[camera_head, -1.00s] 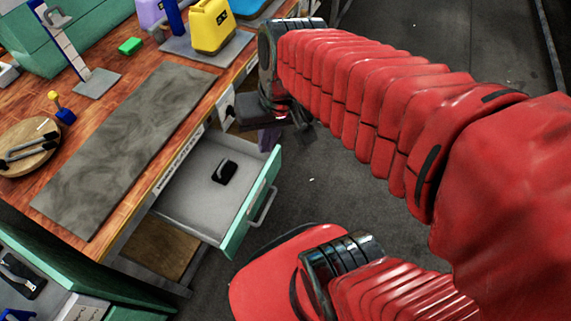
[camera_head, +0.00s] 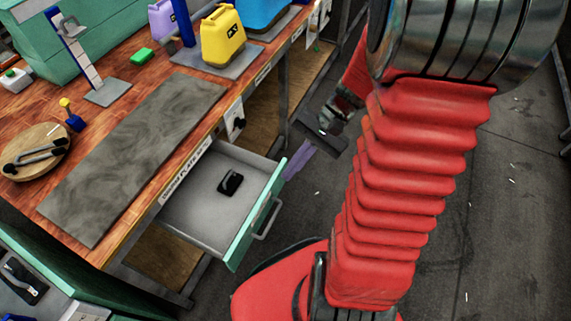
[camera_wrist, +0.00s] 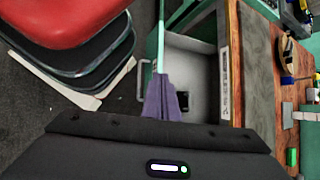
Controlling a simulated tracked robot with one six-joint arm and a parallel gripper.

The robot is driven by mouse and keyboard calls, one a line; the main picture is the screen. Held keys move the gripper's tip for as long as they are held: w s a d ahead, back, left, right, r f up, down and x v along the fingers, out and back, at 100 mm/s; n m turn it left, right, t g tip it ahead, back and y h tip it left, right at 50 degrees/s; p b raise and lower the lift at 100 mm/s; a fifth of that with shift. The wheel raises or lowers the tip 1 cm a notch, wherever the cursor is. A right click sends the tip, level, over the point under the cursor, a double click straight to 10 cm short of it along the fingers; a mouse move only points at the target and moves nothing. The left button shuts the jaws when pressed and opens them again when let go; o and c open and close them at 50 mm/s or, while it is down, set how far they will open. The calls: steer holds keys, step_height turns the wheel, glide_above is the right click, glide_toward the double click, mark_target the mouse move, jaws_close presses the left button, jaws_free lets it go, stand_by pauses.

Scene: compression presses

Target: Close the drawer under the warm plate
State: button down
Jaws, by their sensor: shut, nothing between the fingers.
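The drawer (camera_head: 205,212) under the grey mottled plate (camera_head: 135,150) is pulled out, with a teal front (camera_head: 257,215) and a bar handle (camera_head: 268,218). A small black object (camera_head: 230,182) lies inside it. My gripper (camera_head: 297,163) has purple fingers and shows by the far right end of the drawer front. In the wrist view my gripper (camera_wrist: 163,98) is shut and empty, and its fingers overlap the drawer front there. The wrist view also shows the drawer interior (camera_wrist: 193,65) and the handle (camera_wrist: 140,80). I cannot tell whether the fingers touch the front.
On the wooden bench stand a yellow canister (camera_head: 222,38), a green block (camera_head: 141,55) and a round board with black tongs (camera_head: 35,150). A white outlet box (camera_head: 234,118) is on the bench edge. Dark floor (camera_head: 480,220) lies open to the right.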

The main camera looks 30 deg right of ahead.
steer(key=s+d+f+m+t+y, duration=0.1)
steer(key=d+f+m+t, duration=0.5)
steer(key=f+m, duration=0.3)
steer(key=s+d+f+m+t+y, duration=0.1)
steer(key=d+f+m+t, duration=0.6)
steer(key=f, duration=0.5)
steer(key=shift+s+m+t+y, duration=0.3)
steer(key=shift+m+t, duration=0.6)
steer(key=shift+m, duration=0.2)
steer(key=shift+a, duration=0.1)
steer(key=x, duration=1.4)
steer(key=shift+f, duration=0.1)
